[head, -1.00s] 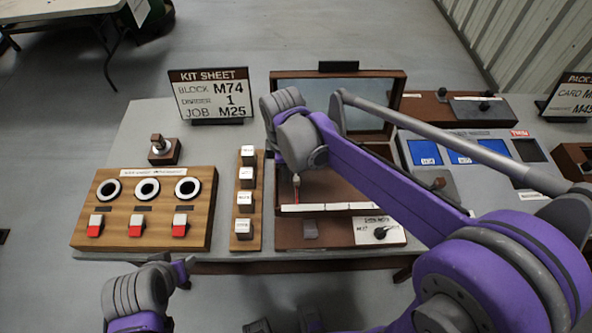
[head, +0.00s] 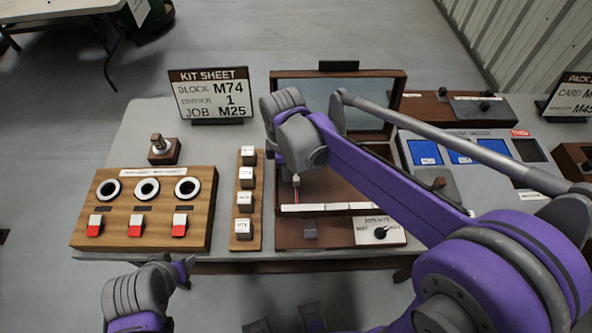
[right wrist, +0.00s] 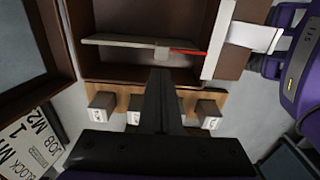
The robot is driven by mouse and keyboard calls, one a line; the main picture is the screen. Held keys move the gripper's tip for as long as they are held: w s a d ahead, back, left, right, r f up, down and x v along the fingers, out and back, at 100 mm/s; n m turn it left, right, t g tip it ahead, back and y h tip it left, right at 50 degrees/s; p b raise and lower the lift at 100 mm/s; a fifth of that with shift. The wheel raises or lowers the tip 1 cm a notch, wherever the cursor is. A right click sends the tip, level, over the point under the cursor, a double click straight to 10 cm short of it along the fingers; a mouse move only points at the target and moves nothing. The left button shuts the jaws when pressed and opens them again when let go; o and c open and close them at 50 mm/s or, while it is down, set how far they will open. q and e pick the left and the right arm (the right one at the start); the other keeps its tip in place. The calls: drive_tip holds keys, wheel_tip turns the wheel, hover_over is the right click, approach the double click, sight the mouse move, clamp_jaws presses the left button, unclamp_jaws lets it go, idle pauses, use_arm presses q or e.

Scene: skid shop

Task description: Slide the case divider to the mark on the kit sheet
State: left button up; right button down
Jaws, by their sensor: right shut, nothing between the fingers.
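The brown case (head: 386,172) stands open on the table, its lid raised at the back. The case divider (right wrist: 125,43) shows in the right wrist view as a thin pale strip with a small tab and a red pointer (right wrist: 188,52). The pointer's end lies close to the white strip (right wrist: 218,40) along the case's edge; its marks are not readable. My right gripper (right wrist: 162,75) is shut and empty, its tips near the divider's tab; contact cannot be told. The kit sheet (head: 210,94) reads divider 1. My left gripper (head: 183,270) is at the table's front edge, its jaws unclear.
A wooden strip with several labelled blocks (head: 243,226) stands left of the case. Further left is a wooden panel (head: 120,236) with rings and red-fronted switches. A knob plate (head: 378,232) is at the case's front right. Blue-slotted trays (head: 460,157) stand to the right.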

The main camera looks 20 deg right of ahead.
drive_tip(key=shift+f+b, duration=1.1)
drive_tip(key=shift+f, duration=0.6)
drive_tip(key=shift+s+d, duration=0.25)
drive_tip(key=shift+d, duration=0.6)
drive_tip(key=shift+s+d, duration=0.25)
drive_tip(key=shift+d, duration=0.7)
